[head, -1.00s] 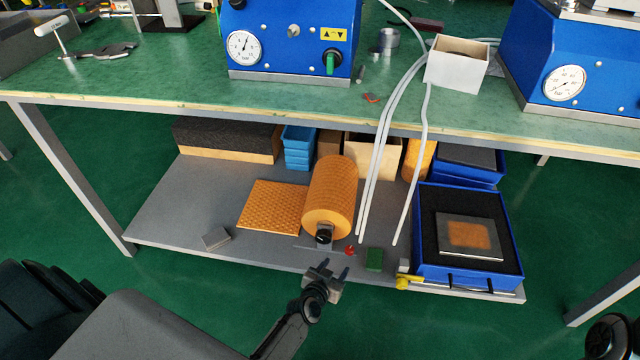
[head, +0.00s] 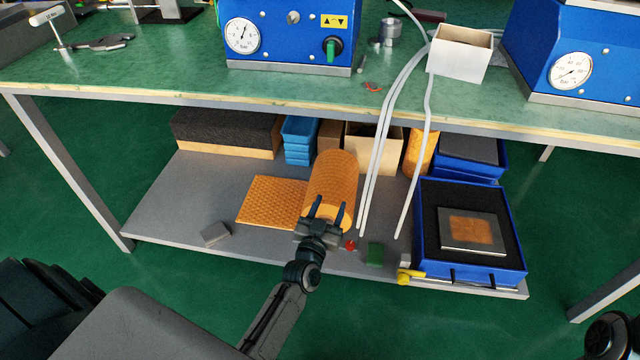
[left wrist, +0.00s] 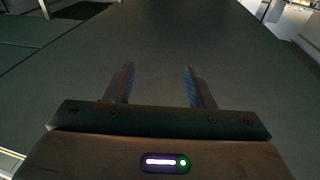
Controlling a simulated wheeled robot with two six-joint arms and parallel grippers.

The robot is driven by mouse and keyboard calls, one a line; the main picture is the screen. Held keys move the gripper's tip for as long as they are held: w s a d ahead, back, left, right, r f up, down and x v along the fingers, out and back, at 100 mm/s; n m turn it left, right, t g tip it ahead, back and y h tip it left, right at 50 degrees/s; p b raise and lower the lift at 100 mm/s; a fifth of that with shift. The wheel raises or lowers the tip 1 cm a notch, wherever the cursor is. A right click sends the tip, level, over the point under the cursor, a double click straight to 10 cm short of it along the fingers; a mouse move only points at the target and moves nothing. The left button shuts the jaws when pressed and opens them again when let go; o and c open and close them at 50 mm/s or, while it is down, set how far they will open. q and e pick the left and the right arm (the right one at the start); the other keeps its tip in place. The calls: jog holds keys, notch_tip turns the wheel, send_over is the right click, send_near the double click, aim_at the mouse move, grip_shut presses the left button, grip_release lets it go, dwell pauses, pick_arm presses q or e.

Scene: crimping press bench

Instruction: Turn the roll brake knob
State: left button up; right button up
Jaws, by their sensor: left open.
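The orange roll (head: 334,172) lies on the grey lower shelf under the bench, its near end facing me. My left gripper (head: 330,204) is open in front of that near end, its two fingers apart and overlapping the roll in the picture. The black brake knob at the roll's near end is hidden behind my gripper in the head view. In the left wrist view my open fingers (left wrist: 159,70) show with only a plain dark grey-green surface beyond them; no knob is seen there. I cannot tell whether the fingers touch the knob.
An orange textured sheet (head: 270,203) extends left from the roll. A red piece (head: 350,245) and a green block (head: 375,255) sit right of my gripper. White hoses (head: 376,150) hang close to the roll's right. A blue tray (head: 512,235) stands at right.

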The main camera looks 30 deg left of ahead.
pick_arm(q)
notch_tip(320, 180, up, 10)
jog(key=s+a+t+y, duration=0.1)
jog(key=s+t, duration=0.1)
jog(key=t, duration=0.1)
jog(key=shift+a+r+n+y+b, duration=0.25)
jog(key=shift+n+y+b, duration=0.05)
jog(key=shift+n+b, duration=0.1)
